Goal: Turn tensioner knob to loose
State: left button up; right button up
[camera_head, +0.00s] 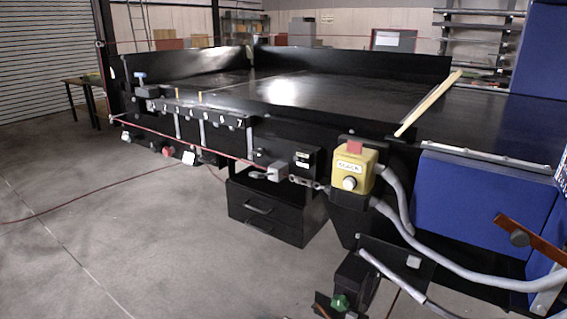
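No part is clearly marked as the tensioner knob, and I cannot tell which one it is. A dark round knob (518,239) sits on an orange-brown bar (541,245) at the right edge. A green knob (340,301) is low at the bottom centre. A blue-topped handle (140,77) stands at the conveyor's far left, near a numbered rail (220,121). A red knob (168,151) hangs below that rail. Any loose or tight setting is too small to read. Neither of my grippers is in view.
The black conveyor (330,90) fills the middle. A yellow button box (352,172) stands on its near side, with grey hoses (440,262) running right. A red cord (200,150) runs along the side. A black drawer unit (277,212) stands below. The left floor is mostly clear.

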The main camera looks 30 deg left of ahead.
aim_at(260, 151)
jog(key=u, duration=1.25)
